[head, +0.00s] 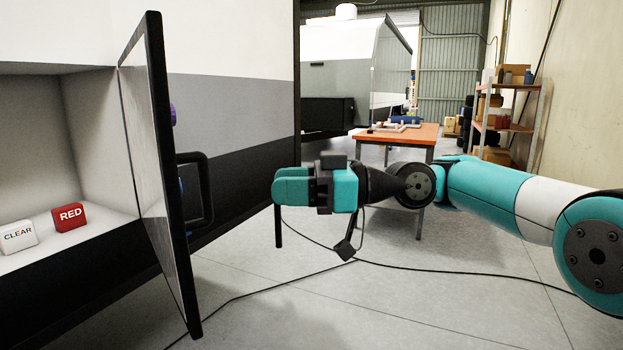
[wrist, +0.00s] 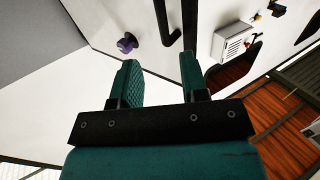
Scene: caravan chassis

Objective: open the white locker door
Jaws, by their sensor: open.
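The white locker door (head: 150,170) stands swung out from its locker, with its pale inner face to the left and its black edge towards me. A black bar handle (head: 205,190) sits on its outer side. The handle also shows at the top of the wrist view (wrist: 163,22). My gripper (head: 280,190) is to the right of the handle, pointing at it, with a clear gap between. In the wrist view its two teal fingers (wrist: 162,75) are apart with nothing between them.
Inside the open locker lie a white CLEAR block (head: 18,237) and a red RED block (head: 69,217). A purple knob (wrist: 127,43) shows beside the handle. An orange-topped table (head: 400,135) and a shelf rack (head: 510,105) stand behind. Black cables (head: 440,270) cross the otherwise open floor.

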